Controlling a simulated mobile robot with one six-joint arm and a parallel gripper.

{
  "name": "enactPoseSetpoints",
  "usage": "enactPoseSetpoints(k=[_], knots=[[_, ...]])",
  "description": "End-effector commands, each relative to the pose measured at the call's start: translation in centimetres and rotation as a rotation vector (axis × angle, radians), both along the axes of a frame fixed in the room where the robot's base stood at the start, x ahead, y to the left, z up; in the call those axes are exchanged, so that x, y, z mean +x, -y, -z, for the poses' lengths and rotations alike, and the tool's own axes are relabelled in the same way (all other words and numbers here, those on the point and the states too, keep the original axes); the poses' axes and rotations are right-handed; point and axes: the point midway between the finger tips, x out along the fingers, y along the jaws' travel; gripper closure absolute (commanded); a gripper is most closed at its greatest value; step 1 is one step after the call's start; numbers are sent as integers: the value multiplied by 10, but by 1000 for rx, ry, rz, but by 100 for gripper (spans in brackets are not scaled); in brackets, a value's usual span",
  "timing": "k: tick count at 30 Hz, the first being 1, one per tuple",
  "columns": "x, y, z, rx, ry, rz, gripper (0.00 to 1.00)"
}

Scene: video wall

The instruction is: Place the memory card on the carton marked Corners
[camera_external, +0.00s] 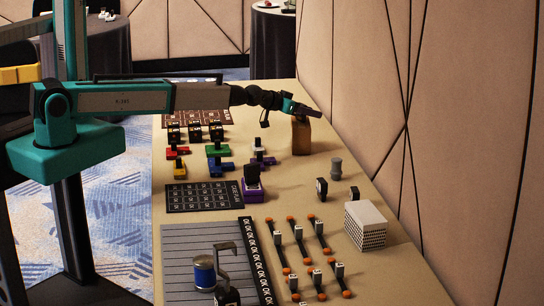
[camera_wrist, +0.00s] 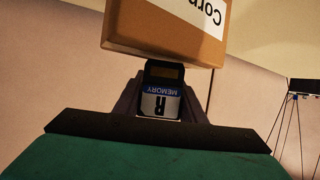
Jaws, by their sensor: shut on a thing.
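My gripper (camera_external: 304,109) is at the far end of the table, at the top of the brown carton (camera_external: 301,138). In the wrist view my gripper (camera_wrist: 161,86) is shut on the memory card (camera_wrist: 160,103), a dark card with a blue and white label reading MEMORY and R, upside down in the picture. The carton (camera_wrist: 165,32) fills the top of the wrist view just beyond the card. Its white label shows "Cor", inverted and cut off by the edge. Whether the card touches the carton I cannot tell. In the external view the card cannot be made out.
The long tan table (camera_external: 395,285) runs beside a panelled wall (camera_external: 480,120). A grey cylinder (camera_external: 336,168) and a small dark item (camera_external: 321,189) stand nearer. A white perforated box (camera_external: 366,226), a purple holder (camera_external: 252,190) and several coloured blocks also occupy the table.

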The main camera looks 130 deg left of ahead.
Motion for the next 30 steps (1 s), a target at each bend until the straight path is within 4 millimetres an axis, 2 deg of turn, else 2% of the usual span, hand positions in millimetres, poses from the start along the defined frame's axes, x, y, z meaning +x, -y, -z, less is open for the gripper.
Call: enactPoseSetpoints(k=[10, 11, 14, 30], knots=[[0, 0, 4, 0, 0, 0, 84], [0, 0, 3, 0, 0, 0, 62], [0, 0, 3, 0, 0, 0, 45], [-1, 2, -1, 0, -1, 0, 44]])
